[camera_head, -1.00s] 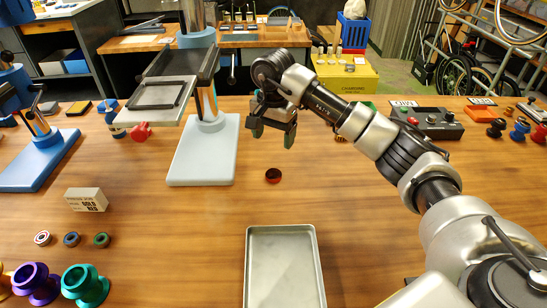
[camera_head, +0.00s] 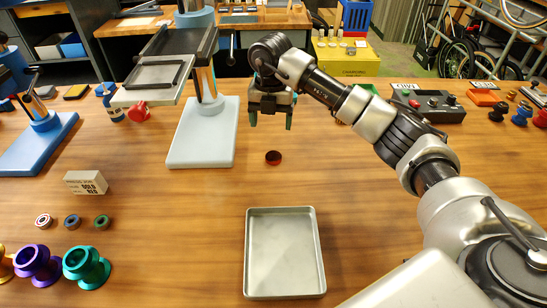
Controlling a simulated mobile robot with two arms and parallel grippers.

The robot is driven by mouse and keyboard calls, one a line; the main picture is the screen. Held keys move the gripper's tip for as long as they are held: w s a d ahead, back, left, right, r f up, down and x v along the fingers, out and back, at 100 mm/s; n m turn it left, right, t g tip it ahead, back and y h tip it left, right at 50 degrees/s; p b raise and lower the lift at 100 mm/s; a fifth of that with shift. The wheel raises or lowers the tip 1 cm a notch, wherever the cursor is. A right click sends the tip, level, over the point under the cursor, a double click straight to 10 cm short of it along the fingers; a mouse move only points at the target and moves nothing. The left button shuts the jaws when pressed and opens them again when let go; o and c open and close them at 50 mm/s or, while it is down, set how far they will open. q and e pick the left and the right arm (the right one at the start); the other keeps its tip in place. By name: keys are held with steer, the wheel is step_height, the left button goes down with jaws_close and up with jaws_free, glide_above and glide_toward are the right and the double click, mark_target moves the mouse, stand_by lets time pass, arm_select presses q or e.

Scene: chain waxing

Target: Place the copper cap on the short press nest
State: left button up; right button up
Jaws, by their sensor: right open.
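A small dark copper-red cap (camera_head: 273,157) lies on the wooden table, a little below my right gripper in the picture. My right gripper (camera_head: 271,120) is open and empty, its two fingers pointing down above the table behind the cap. It is apart from the cap. A press with a pale blue-grey base (camera_head: 203,145) stands left of the gripper. A second press with a blue base (camera_head: 38,148) is cut off at the left edge. I cannot tell which holds the short press nest. My left gripper is not in view.
An empty metal tray (camera_head: 284,270) lies at the front middle. A small labelled box (camera_head: 86,182), several small rings and coloured spools (camera_head: 87,267) are at left. A control box (camera_head: 427,107) stands at back right. The table around the cap is clear.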

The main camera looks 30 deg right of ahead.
steer(key=m, duration=0.3)
steer(key=p, duration=0.1)
glide_above(273, 155)
step_height(273, 155, down, 6)
steer(key=shift+w+a+r, duration=0.1)
steer(key=shift+w+a, duration=0.05)
steer(key=f, duration=0.1)
steer(key=f+p, duration=0.1)
steer(key=f, duration=0.2)
steer(key=shift+s+f+p, duration=0.1)
steer(key=shift+s+p, duration=0.2)
steer(key=shift+p, duration=0.1)
steer(key=shift+f, duration=0.5)
steer(key=c, duration=1.1)
steer(key=shift+r, duration=0.15)
